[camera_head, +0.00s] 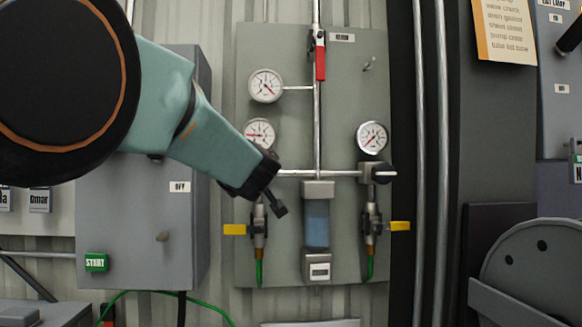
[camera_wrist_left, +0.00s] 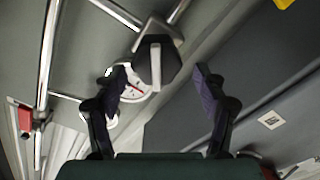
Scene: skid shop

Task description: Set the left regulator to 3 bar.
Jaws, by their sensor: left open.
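The left regulator's dark knob (camera_wrist_left: 156,62) with a pale grey bar shows in the left wrist view, between my open left gripper's fingers (camera_wrist_left: 160,77). I see space on both sides, so the fingers look apart from it; depth is hard to judge. In the head view my left gripper (camera_head: 272,182) covers this knob. The left gauge (camera_head: 259,132), just above, has a red needle pointing roughly left; its scale is too small to read. In the wrist view a finger partly hides a white gauge (camera_wrist_left: 133,88). My right gripper is out of view.
The grey panel (camera_head: 342,90) also holds the right regulator (camera_head: 380,173) and its gauge (camera_head: 372,137), an upper gauge (camera_head: 265,85), a red-handled valve (camera_head: 320,58) and yellow-handled valves (camera_head: 235,229). A grey cabinet (camera_head: 135,235) stands close on the left.

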